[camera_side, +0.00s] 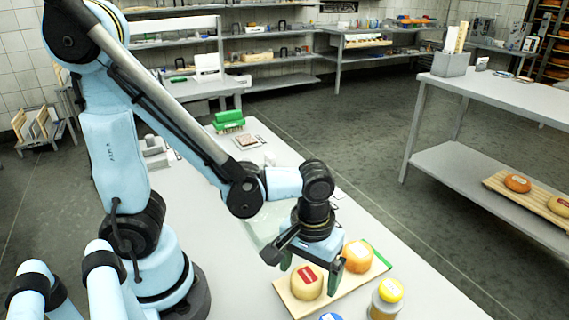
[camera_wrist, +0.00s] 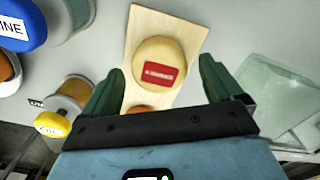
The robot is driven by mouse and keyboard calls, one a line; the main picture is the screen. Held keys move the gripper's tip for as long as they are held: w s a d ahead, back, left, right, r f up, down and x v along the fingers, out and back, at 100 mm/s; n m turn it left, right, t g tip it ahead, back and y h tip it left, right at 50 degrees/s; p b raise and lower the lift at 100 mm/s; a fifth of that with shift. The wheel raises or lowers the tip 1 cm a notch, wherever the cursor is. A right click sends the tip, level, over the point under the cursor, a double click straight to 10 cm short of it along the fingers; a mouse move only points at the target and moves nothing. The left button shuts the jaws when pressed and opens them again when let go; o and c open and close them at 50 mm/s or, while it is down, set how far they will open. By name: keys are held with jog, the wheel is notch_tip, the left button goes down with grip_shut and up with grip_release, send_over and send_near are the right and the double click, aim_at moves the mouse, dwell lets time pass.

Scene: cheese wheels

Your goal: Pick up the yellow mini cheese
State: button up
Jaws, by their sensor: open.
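The yellow mini cheese, a pale yellow wheel with a red label (camera_side: 307,282), sits at the near end of a wooden board (camera_side: 285,295). In the wrist view the cheese (camera_wrist: 158,50) lies largely between and just beyond the two fingertips. My gripper (camera_side: 311,268) is open and empty, pointing down, with its green fingers at either side just above the cheese; exact clearance is unclear. The wrist view shows its fingers apart (camera_wrist: 161,68). A more orange cheese (camera_side: 358,256) sits farther along the board. In the wrist view it is mostly hidden behind my gripper.
A jar with a yellow lid (camera_side: 391,290) stands right of the board. A blue lid (camera_side: 330,317) shows at the bottom edge, and in the wrist view (camera_wrist: 18,24). A translucent pane (camera_wrist: 270,95) lies on the opposite side. Green blocks (camera_side: 228,120) are farther back on the table.

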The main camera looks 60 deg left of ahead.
jog(key=shift+f, duration=0.45)
jog(key=c, duration=1.2)
jog(key=shift+r, duration=0.15)
